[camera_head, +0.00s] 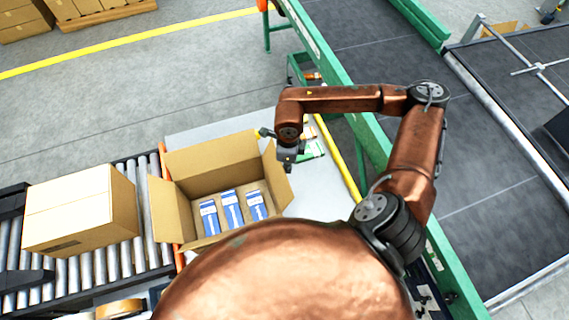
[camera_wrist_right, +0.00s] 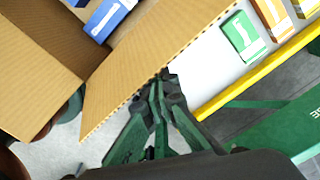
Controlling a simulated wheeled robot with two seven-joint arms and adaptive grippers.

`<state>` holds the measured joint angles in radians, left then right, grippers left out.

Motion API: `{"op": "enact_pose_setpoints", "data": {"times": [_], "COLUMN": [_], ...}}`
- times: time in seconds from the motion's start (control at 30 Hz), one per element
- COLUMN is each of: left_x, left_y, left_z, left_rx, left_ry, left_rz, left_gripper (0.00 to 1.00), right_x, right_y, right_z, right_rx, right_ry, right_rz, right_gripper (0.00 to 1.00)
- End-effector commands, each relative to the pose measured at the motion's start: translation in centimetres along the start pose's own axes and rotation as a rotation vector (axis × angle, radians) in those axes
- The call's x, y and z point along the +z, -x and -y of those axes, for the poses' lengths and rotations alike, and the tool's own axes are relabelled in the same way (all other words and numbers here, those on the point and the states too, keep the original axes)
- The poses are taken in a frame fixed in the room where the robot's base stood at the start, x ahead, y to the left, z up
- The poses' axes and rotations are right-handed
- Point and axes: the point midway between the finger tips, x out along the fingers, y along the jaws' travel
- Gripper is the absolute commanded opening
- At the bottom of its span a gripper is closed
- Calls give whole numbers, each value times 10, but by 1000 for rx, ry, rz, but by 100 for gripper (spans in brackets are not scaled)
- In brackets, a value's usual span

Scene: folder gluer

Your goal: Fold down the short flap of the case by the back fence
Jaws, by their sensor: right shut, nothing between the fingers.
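The open case (camera_head: 180,206) stands on the grey table with several blue-and-white boxes (camera_head: 232,209) inside. Its far long flap (camera_head: 210,153) stands up and leans outward. The short flap on the left (camera_head: 170,208) and the short flap on the right (camera_head: 277,180), on the side of the yellow rail, both stand open. My right gripper (camera_head: 288,162) is shut and empty at the right short flap. In the right wrist view the gripper's fingertips (camera_wrist_right: 162,80) are at the outer edge of that flap (camera_wrist_right: 150,62); I cannot tell whether they touch. My left gripper does not show.
A closed carton (camera_head: 82,210) sits on the roller conveyor (camera_head: 125,268) at left. A yellow rail (camera_head: 341,160) and a green conveyor frame (camera_head: 345,95) run along the right. Small green and orange packs lie beside the case, with a green pack (camera_wrist_right: 243,36) near the gripper.

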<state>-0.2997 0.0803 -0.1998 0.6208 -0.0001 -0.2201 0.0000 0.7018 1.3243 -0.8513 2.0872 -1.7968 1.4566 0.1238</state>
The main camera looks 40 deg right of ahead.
Motion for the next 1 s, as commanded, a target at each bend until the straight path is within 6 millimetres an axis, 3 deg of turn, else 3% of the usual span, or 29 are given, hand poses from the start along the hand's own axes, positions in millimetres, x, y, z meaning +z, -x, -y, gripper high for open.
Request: {"op": "enact_pose_setpoints", "data": {"times": [0.4,1.0], "left_x": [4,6], "left_y": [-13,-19], "left_z": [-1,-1], "left_rx": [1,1], "left_ry": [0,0], "left_rz": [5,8], "left_gripper": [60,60], "right_x": [41,56], "right_y": [-1,-2], "right_z": [-22,-30], "right_rx": [0,0], "right_ry": [2,2], "right_rz": [1,1], "right_gripper": [0,0]}}
